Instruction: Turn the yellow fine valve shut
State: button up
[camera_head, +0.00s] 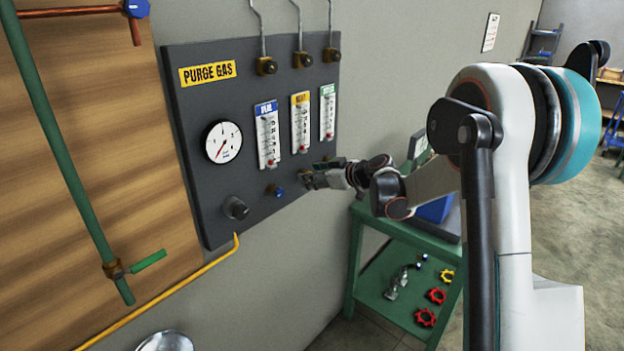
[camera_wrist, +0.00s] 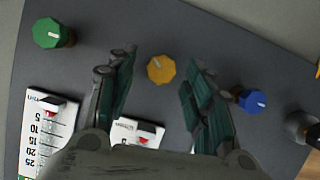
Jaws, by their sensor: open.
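The yellow fine valve knob (camera_wrist: 161,69) shows in the wrist view, with a pale pointer mark on its face. It sits on the dark purge gas panel (camera_head: 200,120). My gripper (camera_wrist: 158,63) is open, with one finger on each side of the knob in the picture and gaps to both. I cannot tell how far the fingertips reach along its depth. In the head view my gripper (camera_head: 309,181) is close to the panel below the flow meters and mostly hides the yellow knob.
A blue knob (camera_wrist: 252,101) and a green knob (camera_wrist: 47,33) flank the yellow one. The blue knob (camera_head: 276,191) also shows in the head view. Flow meters (camera_head: 300,122) and a gauge (camera_head: 222,141) are above. A green cart (camera_head: 400,238) stands below right with red handwheels (camera_head: 425,317).

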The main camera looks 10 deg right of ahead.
jog(key=shift+w+a+f, duration=0.25)
jog(key=shift+w+a, duration=0.05)
jog(key=shift+w, duration=0.2)
jog(key=c, duration=1)
jog(key=shift+c, duration=0.2)
